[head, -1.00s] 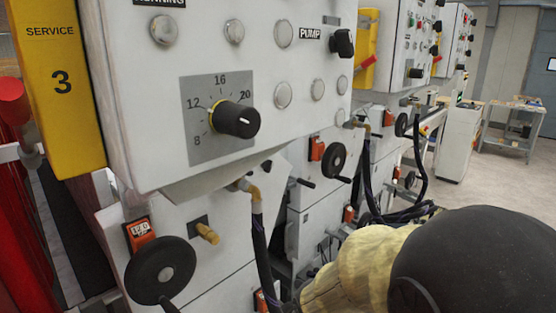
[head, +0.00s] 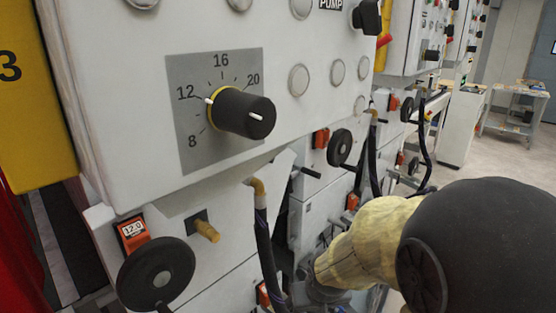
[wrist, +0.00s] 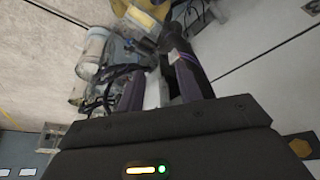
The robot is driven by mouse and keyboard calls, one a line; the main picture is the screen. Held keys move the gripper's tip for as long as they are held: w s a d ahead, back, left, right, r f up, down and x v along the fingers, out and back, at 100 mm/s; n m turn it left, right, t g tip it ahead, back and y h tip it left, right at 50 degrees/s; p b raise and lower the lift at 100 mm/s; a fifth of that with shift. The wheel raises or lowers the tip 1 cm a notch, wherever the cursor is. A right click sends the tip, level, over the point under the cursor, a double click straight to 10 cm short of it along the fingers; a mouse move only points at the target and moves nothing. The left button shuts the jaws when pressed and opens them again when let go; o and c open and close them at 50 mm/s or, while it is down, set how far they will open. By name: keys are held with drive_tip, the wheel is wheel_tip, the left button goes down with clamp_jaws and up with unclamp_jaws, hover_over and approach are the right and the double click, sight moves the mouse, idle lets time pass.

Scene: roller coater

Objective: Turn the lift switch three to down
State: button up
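No switch labelled as lift switch three can be made out. In the head view a white control panel (head: 110,90) fills the upper left. It carries a black knob (head: 243,112) on a grey dial marked 8 to 20, and a black switch (head: 367,17) beside the PUMP label at the top edge. My gripper (wrist: 153,76) shows in the wrist view with its two dark fingers apart and nothing clearly held between them. A dark hose-like thing is close to its right finger.
A yellow column (head: 30,110) marked 3 stands at the left. Below the panel are a black handwheel (head: 157,273) and a hanging black hose (head: 266,250). Similar cabinets run back to the right. Open floor lies near a grey cart (head: 514,110).

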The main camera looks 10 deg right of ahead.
drive_tip(key=w+d+r+m+t+b, duration=0.1)
drive_tip(key=w+d+r+t, duration=0.25)
drive_tip(key=w, duration=0.45)
drive_tip(key=w+d+r+m+t+b, duration=0.1)
drive_tip(key=w+d+r+t, duration=0.3)
drive_tip(key=w, duration=0.4)
drive_tip(key=w+r+n+t+y, duration=0.1)
drive_tip(key=w+r+n+y, duration=0.1)
drive_tip(key=r+y, duration=0.3)
drive_tip(key=w+d+r+n+t+y+b, duration=0.1)
drive_tip(key=w+r+y, duration=0.1)
drive_tip(key=r+y, duration=0.4)
drive_tip(key=shift+w+d+r+n+t+b, duration=0.25)
drive_tip(key=shift+d+r+n+t+b, duration=0.05)
drive_tip(key=shift+r+n+t, duration=0.1)
drive_tip(key=p+x, duration=0.3)
drive_tip(key=x, duration=1.4)
drive_tip(key=shift+w+a+p, duration=0.2)
drive_tip(key=shift+p, duration=0.1)
